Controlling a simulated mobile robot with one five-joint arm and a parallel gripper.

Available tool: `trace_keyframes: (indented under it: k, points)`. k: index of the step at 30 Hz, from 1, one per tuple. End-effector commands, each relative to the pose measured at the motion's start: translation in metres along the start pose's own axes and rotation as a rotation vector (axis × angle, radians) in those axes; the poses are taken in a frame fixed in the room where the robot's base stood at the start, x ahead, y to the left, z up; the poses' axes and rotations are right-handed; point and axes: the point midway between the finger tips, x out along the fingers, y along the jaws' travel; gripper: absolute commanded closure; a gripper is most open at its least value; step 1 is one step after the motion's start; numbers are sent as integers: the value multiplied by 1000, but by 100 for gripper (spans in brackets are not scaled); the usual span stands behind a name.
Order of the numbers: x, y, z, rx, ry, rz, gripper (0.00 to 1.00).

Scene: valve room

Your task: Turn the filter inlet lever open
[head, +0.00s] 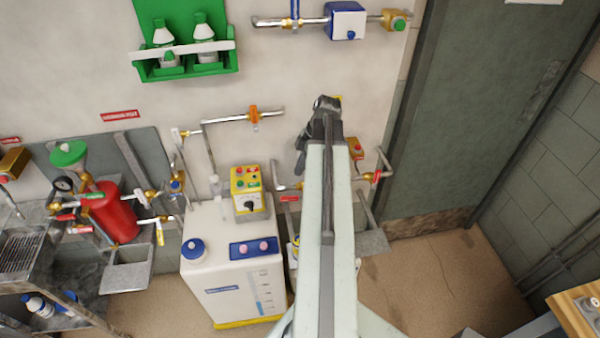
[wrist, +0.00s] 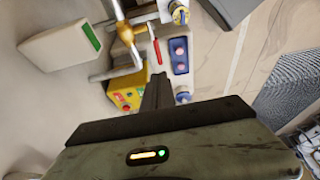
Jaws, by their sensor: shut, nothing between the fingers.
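In the wrist view a red lever (wrist: 154,46) sits by a brass valve and pipe (wrist: 125,35), in front of the white tank. I cannot tell from the pictures which valve is the filter inlet. In the head view a red handle (head: 288,198) shows on a pipe just left of my arm, and another (head: 376,176) just right of it. My gripper (head: 301,162) is shut and empty in front of the wall. It also shows in the wrist view (wrist: 158,78), its tips apparently below the red lever; contact cannot be told. My arm hides part of the pipework.
A white tank (head: 225,240) with a yellow control box (head: 246,190) stands left of my arm. A red cylinder (head: 115,212) with several valves is farther left. An orange valve (head: 254,114) is on the wall pipe. A grey door (head: 480,110) is right; floor before it is clear.

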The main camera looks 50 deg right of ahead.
Motion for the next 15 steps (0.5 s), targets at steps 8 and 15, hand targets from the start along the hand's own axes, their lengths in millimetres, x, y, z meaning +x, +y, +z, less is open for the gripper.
trace_keyframes:
  k: [8,15]
  points:
    - [70,0,4,0,0,-1,100]
    - [113,0,9,1,0,0,100]
